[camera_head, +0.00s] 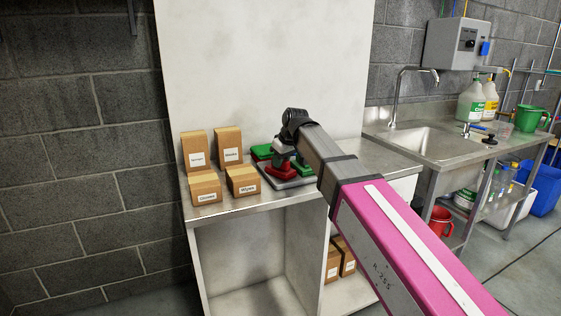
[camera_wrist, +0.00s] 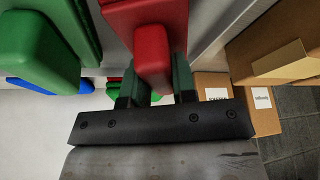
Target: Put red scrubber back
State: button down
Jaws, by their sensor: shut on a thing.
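The red scrubber (camera_wrist: 152,52) has a block-like red grip, and my gripper (camera_wrist: 155,88) is shut on it, one dark finger on each side. In the head view the red scrubber (camera_head: 279,172) is low at the front of a grey tray (camera_head: 293,184), under my gripper (camera_head: 287,158). I cannot tell whether it touches the tray. A green scrubber (camera_wrist: 40,48) is to its left in the wrist view. Green also shows on the tray at the back left (camera_head: 262,151) in the head view. My gripper hides part of the tray.
The tray stands on a metal shelf top (camera_head: 228,208). Several cardboard boxes are close on its left, including the front box (camera_head: 242,181). A white panel (camera_head: 260,70) rises behind. A sink (camera_head: 432,142) with bottles is at the right.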

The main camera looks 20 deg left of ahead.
jog(key=shift+f, duration=0.15)
jog(key=c, duration=0.9)
grip_release()
jog(key=v, duration=1.2)
jog(key=shift+r, duration=0.2)
